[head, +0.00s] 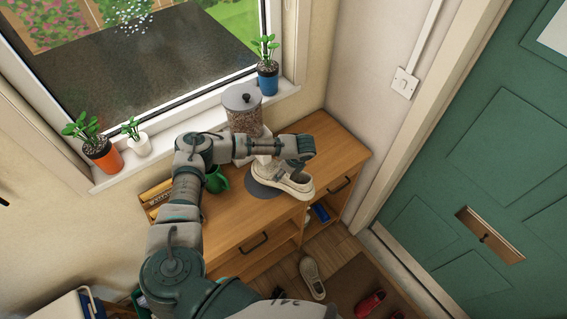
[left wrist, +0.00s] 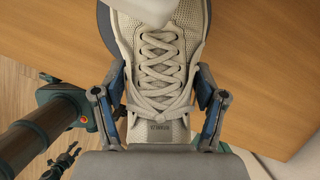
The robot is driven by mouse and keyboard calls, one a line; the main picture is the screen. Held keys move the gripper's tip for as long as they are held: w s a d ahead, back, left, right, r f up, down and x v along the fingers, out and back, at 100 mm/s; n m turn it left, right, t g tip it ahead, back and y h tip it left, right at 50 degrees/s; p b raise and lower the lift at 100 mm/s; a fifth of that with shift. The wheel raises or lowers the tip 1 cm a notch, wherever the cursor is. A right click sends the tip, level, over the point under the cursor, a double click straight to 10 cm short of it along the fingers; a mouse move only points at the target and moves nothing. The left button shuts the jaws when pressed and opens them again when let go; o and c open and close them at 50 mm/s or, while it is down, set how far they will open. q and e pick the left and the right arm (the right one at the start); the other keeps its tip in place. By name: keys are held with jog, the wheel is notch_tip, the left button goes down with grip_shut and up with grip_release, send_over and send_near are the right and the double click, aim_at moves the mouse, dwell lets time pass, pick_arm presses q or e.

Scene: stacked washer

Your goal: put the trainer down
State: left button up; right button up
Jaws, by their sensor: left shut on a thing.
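The trainer (head: 290,184) is pale cream and grey with cream laces. It is over the right part of the wooden cabinet top (head: 338,150). A round dark grey mat (head: 262,190) shows beneath and beside it. My left gripper (head: 300,158) is shut on the trainer, with one finger on each side of the laced part, as the left wrist view (left wrist: 160,76) shows. I cannot tell whether the sole touches the mat. My right gripper is not seen.
A lidded jar of brown pellets (head: 243,110) and a green mug (head: 217,181) stand near the trainer. Potted plants (head: 268,78) line the windowsill. Another pale trainer (head: 312,277) and red shoes (head: 370,304) lie on the floor. The cabinet's front left top is clear.

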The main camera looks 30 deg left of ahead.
pick_arm(q)
jog(key=w+f, duration=0.1)
jog(key=w, duration=0.1)
jog(key=w+a+f, duration=0.1)
jog(key=w+f, duration=0.1)
jog(key=w+a+f, duration=0.1)
jog(key=w, duration=0.1)
jog(key=shift+w+a+f, duration=0.15)
jog(key=shift+a, duration=0.1)
jog(key=o, duration=1.5)
jog(key=v, duration=1.2)
